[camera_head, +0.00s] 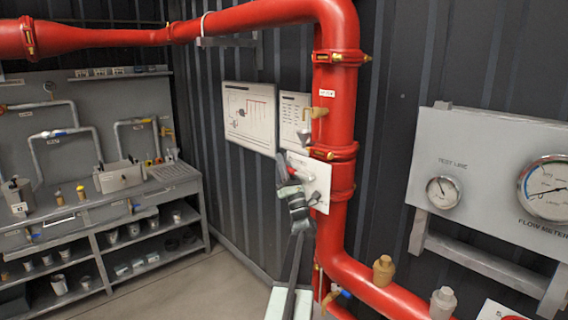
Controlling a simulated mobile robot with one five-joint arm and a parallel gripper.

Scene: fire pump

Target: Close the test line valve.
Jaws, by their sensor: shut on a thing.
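My gripper (286,176) is at the end of my dark arm, in the middle of the view, in front of the thick red vertical pipe (341,105). A white plate (318,183) stands right behind my gripper and hides part of the wall. The valve body is not clearly visible. A round gauge (443,192) marked "TEST LINE" is on the grey panel at right, its needle hard to read.
A larger flow meter gauge (545,188) is at the right edge. Brass fittings (384,270) stand on the lower red pipe, and a blue-handled tap (337,293) is below my gripper. A cluttered grey workbench (120,190) is at left. Open floor lies between.

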